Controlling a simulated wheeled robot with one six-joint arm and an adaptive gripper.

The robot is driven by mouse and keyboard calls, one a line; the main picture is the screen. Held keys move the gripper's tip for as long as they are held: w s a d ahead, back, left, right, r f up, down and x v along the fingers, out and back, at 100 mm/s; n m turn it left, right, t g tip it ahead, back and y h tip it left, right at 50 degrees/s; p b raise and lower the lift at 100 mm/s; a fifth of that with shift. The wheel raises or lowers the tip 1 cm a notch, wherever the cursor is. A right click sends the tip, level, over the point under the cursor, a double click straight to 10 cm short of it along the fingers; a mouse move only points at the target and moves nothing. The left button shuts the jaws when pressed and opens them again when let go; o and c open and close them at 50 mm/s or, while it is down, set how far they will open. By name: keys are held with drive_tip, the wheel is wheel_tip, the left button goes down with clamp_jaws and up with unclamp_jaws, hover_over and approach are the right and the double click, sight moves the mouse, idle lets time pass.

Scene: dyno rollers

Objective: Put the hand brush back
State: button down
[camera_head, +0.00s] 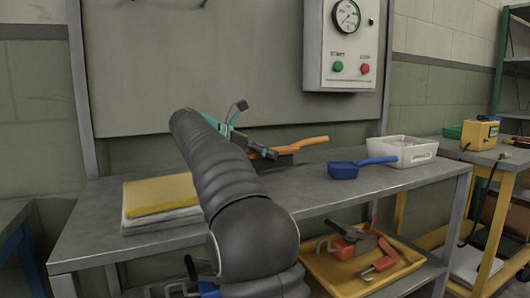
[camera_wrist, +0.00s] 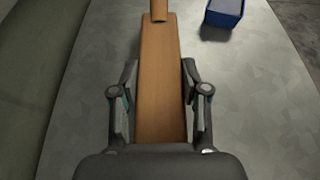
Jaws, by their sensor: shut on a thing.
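The hand brush (camera_head: 300,145) has an orange-brown wooden back and handle with dark bristles under it. It is over the rear middle of the grey workbench. In the wrist view the brush (camera_wrist: 158,50) runs lengthwise between the two fingers, its far end at the top edge. My gripper (camera_head: 268,152) is shut on the brush; it also shows in the wrist view (camera_wrist: 158,82). My arm hides part of the brush and bench in the head view. I cannot tell whether the bristles touch the bench.
A blue scoop (camera_head: 343,171) lies right of the brush, near a white tub (camera_head: 408,150). A yellow tray (camera_head: 345,284) with tools is on the shelf below. A gauge panel (camera_head: 341,50) hangs above.

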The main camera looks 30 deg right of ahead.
drive_tip(key=shift+f+b, duration=0.6)
drive_tip(key=shift+f, duration=0.1)
drive_tip(key=c, duration=0.5)
unclamp_jaws()
